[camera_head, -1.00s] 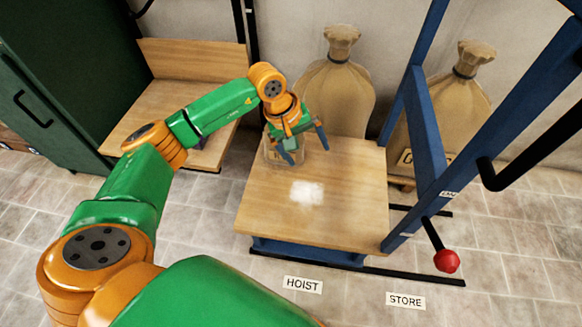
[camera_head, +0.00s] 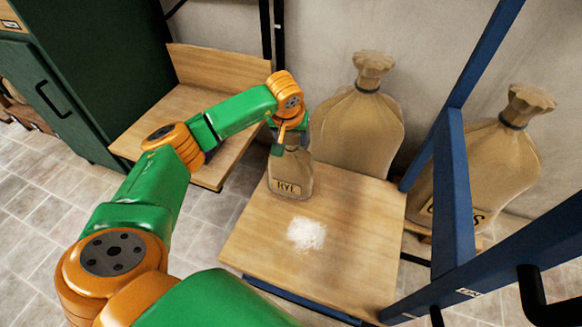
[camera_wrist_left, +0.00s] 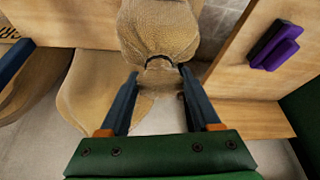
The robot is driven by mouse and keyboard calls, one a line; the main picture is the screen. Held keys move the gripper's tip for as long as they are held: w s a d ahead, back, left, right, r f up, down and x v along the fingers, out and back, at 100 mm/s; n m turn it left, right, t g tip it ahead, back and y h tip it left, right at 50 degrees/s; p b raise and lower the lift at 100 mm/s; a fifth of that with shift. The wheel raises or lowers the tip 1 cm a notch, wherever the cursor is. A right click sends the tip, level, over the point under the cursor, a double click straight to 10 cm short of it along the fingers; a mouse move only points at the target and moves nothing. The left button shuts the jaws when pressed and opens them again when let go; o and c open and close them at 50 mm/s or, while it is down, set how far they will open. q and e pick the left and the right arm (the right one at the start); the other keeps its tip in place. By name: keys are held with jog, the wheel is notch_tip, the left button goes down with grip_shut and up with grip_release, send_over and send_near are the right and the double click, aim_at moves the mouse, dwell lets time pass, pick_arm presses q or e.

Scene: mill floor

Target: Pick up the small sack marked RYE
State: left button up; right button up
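The small sack marked RYE (camera_head: 290,184) stands upright near the far left edge of the wooden hoist platform (camera_head: 340,255). My left gripper (camera_head: 288,142) is at its tied neck and partly hides the top. In the left wrist view the sack (camera_wrist_left: 160,28) lies ahead, with its dark neck tie between the two blue fingertips of the gripper (camera_wrist_left: 159,74). The fingers are spread, with a gap visible beside the neck, so they look open around it. My right gripper is not in view.
A large tied sack (camera_head: 357,130) stands right behind the platform. Another large sack (camera_head: 478,165) is behind the blue hoist frame (camera_head: 455,190). White powder (camera_head: 306,233) lies on the platform. A wooden bench (camera_head: 180,115) is at left; a purple object (camera_wrist_left: 275,45) shows on wood at right.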

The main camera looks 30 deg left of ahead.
pick_arm(q)
grip_shut()
jog(key=shift+r, duration=0.1)
jog(key=shift+w, duration=0.1)
